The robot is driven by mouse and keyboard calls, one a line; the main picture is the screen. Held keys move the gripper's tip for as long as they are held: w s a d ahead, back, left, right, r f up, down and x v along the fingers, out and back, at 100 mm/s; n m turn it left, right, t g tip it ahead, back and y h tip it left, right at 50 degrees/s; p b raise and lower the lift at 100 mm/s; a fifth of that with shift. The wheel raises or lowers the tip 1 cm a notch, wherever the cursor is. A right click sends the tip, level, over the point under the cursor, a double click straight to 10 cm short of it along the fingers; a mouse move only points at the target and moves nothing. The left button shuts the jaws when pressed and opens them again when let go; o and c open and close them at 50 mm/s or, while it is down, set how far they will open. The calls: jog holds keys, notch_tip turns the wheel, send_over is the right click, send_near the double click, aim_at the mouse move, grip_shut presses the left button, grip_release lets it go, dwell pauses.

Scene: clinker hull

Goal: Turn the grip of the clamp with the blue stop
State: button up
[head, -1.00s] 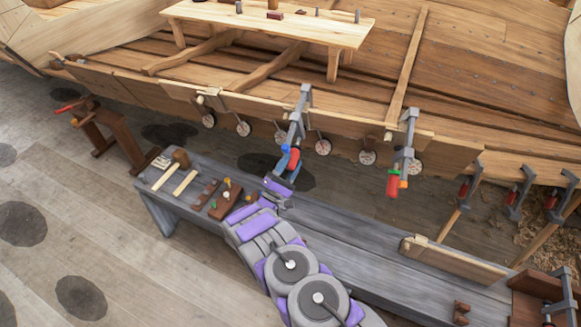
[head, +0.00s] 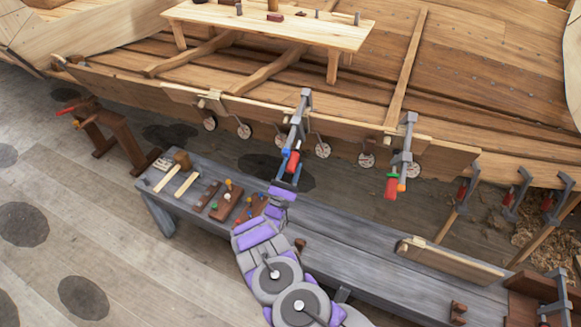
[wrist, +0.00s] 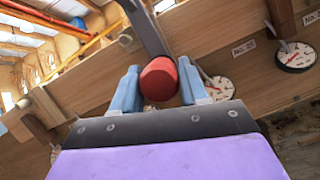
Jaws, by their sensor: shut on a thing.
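The clamp (head: 298,122) hangs on the hull's plank edge near the middle of the head view. Its red grip (head: 293,161) is at its lower end, with a small blue stop (head: 285,153) beside it. My gripper (head: 288,172) reaches up from below and is shut on this grip. In the wrist view, the blue fingers of my gripper (wrist: 160,88) stand on both sides of the red grip (wrist: 159,78). The clamp's grey bar (wrist: 147,28) rises behind it. The blue stop is not clear in the wrist view.
Another clamp (head: 407,150) with a red grip and orange stop hangs to the right. Several round dials (head: 322,150) hang along the plank. Floor at left is mostly clear.

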jog(key=shift+f, duration=0.1)
jog(key=o, duration=0.9)
jog(key=shift+w+a+f, duration=0.1)
jog(key=shift+c, duration=0.2)
jog(key=shift+o, duration=0.6)
jog(key=shift+s+a+f, duration=0.1)
jog(key=shift+s+f, duration=0.1)
jog(key=shift+s, duration=0.25)
jog(key=b+v, duration=0.3)
jog(key=v, duration=0.8)
jog(key=shift+b, duration=0.35)
jog(key=shift+f, duration=0.15)
